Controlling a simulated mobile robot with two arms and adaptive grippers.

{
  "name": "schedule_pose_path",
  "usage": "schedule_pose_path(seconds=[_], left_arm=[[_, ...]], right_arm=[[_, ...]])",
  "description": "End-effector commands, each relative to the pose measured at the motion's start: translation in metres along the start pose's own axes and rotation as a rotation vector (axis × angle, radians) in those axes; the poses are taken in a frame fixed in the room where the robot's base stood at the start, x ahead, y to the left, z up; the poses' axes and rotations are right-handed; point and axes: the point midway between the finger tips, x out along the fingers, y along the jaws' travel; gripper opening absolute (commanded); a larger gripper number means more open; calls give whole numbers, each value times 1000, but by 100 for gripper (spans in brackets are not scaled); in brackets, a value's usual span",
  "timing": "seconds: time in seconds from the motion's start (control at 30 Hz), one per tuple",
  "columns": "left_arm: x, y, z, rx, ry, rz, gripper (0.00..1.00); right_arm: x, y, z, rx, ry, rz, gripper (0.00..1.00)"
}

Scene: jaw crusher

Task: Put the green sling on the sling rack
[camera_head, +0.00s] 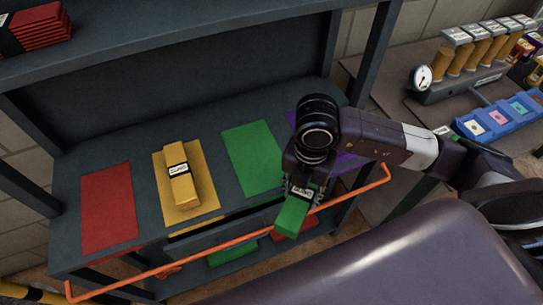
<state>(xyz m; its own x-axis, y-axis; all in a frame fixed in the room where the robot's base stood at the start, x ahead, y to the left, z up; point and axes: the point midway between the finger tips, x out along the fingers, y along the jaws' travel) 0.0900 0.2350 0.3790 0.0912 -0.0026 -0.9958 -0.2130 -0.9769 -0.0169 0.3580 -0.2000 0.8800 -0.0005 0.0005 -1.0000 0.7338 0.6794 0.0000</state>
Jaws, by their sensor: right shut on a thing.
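A folded green sling (292,216) with a white label is held by my right gripper (303,188), which is shut on it. The sling hangs tilted downward at the front edge of the dark sling rack (140,150), by the orange rail. On the rack's shelf lies a bare green patch (252,158), to the left of and behind the gripper. A folded yellow sling (180,180) lies on the yellow patch (206,200). My left gripper is not in view.
A red patch (108,208) is bare, and a purple patch (345,160) is partly hidden by my right arm. An orange rail (235,238) runs along the rack's front. Red slings (38,27) lie on the upper shelf. A side table with a gauge (420,77) and blue trays (500,118) stands right.

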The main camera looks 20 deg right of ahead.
Motion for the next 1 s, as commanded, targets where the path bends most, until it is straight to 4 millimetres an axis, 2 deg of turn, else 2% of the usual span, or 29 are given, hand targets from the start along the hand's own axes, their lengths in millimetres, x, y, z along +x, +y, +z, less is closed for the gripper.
schedule_pose_path(seconds=[0.1, 0.27, 1.0], left_arm=[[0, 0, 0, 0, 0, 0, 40], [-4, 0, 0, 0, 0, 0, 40], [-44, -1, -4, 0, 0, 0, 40]], right_arm=[[3, 13, -11, -49, 0, 3, 0], [3, 23, -11, -72, -2, 2, 0], [1, 132, 82, -70, 0, 2, 0]])
